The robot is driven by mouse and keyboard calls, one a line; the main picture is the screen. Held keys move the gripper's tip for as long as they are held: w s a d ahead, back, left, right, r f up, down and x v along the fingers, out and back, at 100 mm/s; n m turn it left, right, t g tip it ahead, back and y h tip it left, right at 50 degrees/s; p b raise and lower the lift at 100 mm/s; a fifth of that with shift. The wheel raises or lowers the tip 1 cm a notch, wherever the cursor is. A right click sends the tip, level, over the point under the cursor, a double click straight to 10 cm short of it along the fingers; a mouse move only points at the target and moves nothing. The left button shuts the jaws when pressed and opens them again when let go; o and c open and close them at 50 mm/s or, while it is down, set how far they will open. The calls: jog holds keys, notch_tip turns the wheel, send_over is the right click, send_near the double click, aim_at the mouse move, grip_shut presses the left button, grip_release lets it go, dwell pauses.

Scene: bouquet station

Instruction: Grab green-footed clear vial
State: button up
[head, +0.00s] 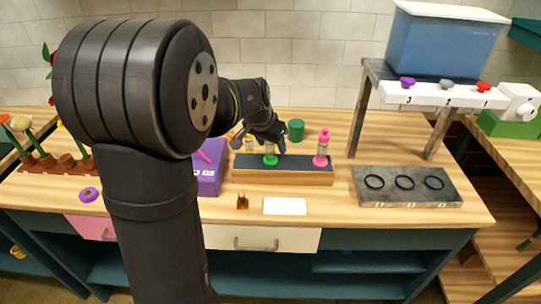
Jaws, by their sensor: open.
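A pink-capped vial with a pink foot (321,150) stands upright at the rack's right end.
A purple box (208,168) adjoins the rack's left. A green cylinder (296,129) stands behind. A grey plate with several black rings (407,199) lies right, near a stand (436,95) with a blue tank (443,43). A white card (285,206) lies in front.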

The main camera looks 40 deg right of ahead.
jog(key=shift+d+f, duration=0.2)
jog(key=shift+f, duration=0.35)
grip_shut()
jog(key=shift+w+r, duration=0.1)
jog(key=shift+r, duration=0.1)
